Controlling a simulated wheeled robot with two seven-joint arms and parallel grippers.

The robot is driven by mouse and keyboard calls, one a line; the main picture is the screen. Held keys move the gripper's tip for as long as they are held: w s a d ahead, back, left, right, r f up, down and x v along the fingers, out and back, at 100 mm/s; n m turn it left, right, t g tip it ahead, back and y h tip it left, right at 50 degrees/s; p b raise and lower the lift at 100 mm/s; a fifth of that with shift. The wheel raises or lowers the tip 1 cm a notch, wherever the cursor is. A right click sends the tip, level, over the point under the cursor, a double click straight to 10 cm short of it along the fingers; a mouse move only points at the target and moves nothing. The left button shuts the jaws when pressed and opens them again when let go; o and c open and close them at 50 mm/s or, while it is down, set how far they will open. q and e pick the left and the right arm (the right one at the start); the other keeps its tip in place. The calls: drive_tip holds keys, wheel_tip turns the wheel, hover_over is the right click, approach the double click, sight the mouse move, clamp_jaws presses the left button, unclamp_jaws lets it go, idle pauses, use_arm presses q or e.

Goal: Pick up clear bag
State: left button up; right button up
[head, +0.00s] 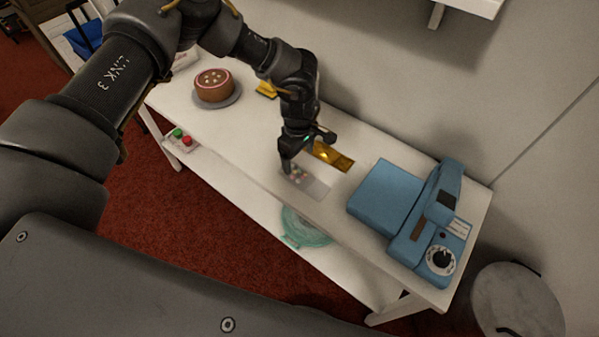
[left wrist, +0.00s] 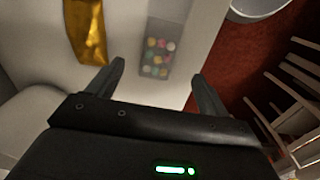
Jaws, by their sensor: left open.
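The clear bag (left wrist: 157,58) lies flat on the white table and holds several small coloured pieces. In the head view the clear bag (head: 313,188) lies near the table's front edge, partly hidden by my gripper. My left gripper (head: 287,168) is open above the bag's left end and points down. In the left wrist view the two fingers of my left gripper (left wrist: 158,75) are spread apart, with the bag showing between and beyond them. No contact with the bag shows. My right gripper is not in view.
A gold packet (head: 333,157) lies just behind the bag. A blue machine (head: 385,190) stands at the table's right end. A cake (head: 213,84) on a stand and a yellow item (head: 266,89) sit to the left. A teal round thing (head: 306,228) lies on the lower shelf.

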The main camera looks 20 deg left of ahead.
sight(299, 172)
use_arm(q)
drive_tip(key=shift+w+f, duration=0.15)
drive_tip(key=shift+f, duration=0.55)
drive_tip(key=shift+w+f, duration=0.1)
drive_tip(key=shift+f, duration=0.35)
drive_tip(key=shift+s+d+f+p, duration=0.1)
drive_tip(key=shift+s+f+p, duration=0.1)
drive_tip(key=shift+p, duration=0.3)
wheel_tip(299, 172, down, 4)
drive_tip(key=shift+r+p, duration=0.1)
drive_tip(key=shift+p, duration=0.8)
drive_tip(key=shift+f, duration=0.45)
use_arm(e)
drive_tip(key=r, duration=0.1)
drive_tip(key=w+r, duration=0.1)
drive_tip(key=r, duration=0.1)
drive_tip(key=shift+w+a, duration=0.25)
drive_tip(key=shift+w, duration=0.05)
